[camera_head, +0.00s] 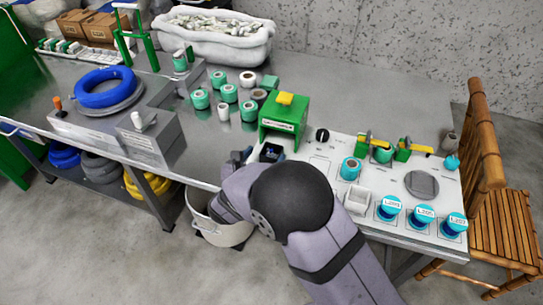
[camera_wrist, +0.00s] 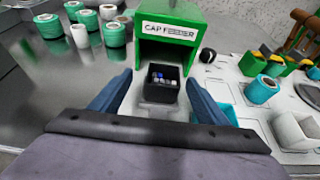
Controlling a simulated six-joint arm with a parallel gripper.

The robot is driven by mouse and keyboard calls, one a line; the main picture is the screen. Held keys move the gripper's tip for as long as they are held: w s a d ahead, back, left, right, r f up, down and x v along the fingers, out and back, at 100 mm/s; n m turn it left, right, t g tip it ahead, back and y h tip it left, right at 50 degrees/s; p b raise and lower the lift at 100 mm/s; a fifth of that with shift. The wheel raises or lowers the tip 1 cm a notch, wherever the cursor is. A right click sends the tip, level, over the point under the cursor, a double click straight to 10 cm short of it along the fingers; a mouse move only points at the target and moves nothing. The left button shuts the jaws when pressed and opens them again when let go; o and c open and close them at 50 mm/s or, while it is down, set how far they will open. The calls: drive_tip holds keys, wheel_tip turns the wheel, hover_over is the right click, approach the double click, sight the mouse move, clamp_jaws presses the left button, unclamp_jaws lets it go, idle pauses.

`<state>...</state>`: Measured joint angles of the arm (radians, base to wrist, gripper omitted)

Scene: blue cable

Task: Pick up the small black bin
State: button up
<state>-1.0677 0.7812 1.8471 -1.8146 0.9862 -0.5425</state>
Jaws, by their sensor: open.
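The small black bin (camera_wrist: 164,82) sits at the mouth of the green cap feeder (camera_wrist: 168,35) in the wrist view, with several small caps inside, some blue and some pale. In the head view the bin (camera_head: 271,153) shows just below the green feeder (camera_head: 284,121), partly hidden by my arm. My gripper (camera_wrist: 160,92) is open, its two blue fingers on the left and right of the bin with gaps showing on both sides. I cannot tell how close the fingertips are in depth. In the head view the fingers are mostly hidden behind my wrist.
Green and white spools (camera_head: 228,93) stand left of the feeder. A white panel (camera_head: 318,172) to the right carries a white tray (camera_head: 356,201), blue labelled caps (camera_head: 389,207) and yellow-handled clamps (camera_head: 376,143). A white bucket (camera_head: 222,232) stands on the floor beside the table edge.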

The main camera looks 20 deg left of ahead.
sight(274, 148)
drive_tip(key=x, duration=0.4)
drive_tip(key=shift+s+d+f+p, duration=0.1)
drive_tip(key=shift+d+f+p, duration=0.05)
drive_tip(key=shift+d+p, duration=0.25)
drive_tip(key=shift+w+f, duration=0.25)
drive_tip(key=shift+w, duration=0.25)
drive_tip(key=c, duration=1.2)
